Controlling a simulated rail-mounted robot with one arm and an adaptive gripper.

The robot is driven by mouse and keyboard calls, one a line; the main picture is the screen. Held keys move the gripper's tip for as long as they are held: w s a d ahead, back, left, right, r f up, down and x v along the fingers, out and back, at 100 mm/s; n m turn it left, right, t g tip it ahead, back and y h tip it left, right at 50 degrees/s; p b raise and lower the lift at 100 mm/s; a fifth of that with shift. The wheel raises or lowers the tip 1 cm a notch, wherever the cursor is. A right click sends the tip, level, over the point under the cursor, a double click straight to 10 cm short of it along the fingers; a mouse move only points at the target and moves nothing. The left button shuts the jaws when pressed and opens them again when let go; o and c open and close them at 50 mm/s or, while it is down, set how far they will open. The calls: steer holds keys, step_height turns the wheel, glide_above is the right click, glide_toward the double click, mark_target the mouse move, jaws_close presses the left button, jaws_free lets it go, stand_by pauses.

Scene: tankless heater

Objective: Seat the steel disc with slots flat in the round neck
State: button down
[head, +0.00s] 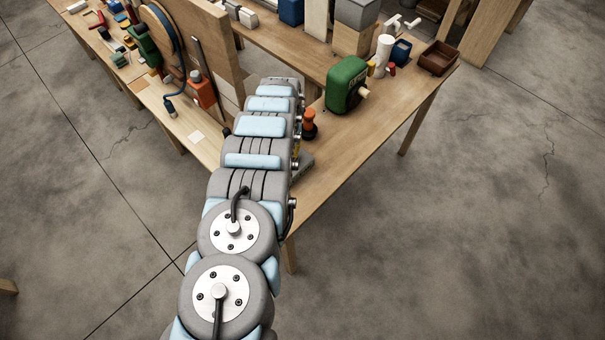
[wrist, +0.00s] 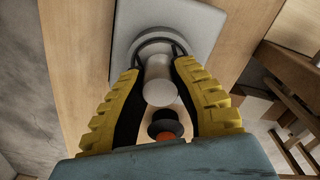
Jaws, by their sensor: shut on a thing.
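My gripper (wrist: 160,68) shows in the wrist view, with yellow ribbed fingers and black inner pads. It is shut on a pale grey cylindrical piece (wrist: 160,88), whose round end faces the camera. I cannot tell whether this piece belongs to the steel disc; no slots are clear. Just beyond the fingertips is a round grey rim with a dark curved edge (wrist: 160,35), on a light grey square plate (wrist: 198,22). It may be the round neck. Whether the held piece touches it cannot be told. In the head view my arm hides the gripper and the held piece.
An orange and black object (head: 309,125) stands on the wooden bench (head: 372,128) beside my arm; it also shows in the wrist view (wrist: 165,126). A green machine (head: 347,84) stands behind it to the right. The bench's front right part is clear.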

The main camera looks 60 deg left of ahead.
steer(key=shift+f, duration=0.15)
steer(key=c, duration=0.9)
jaws_free()
step_height(320, 180, up, 12)
stand_by(0.5)
steer(key=shift+s, duration=0.1)
stand_by(0.6)
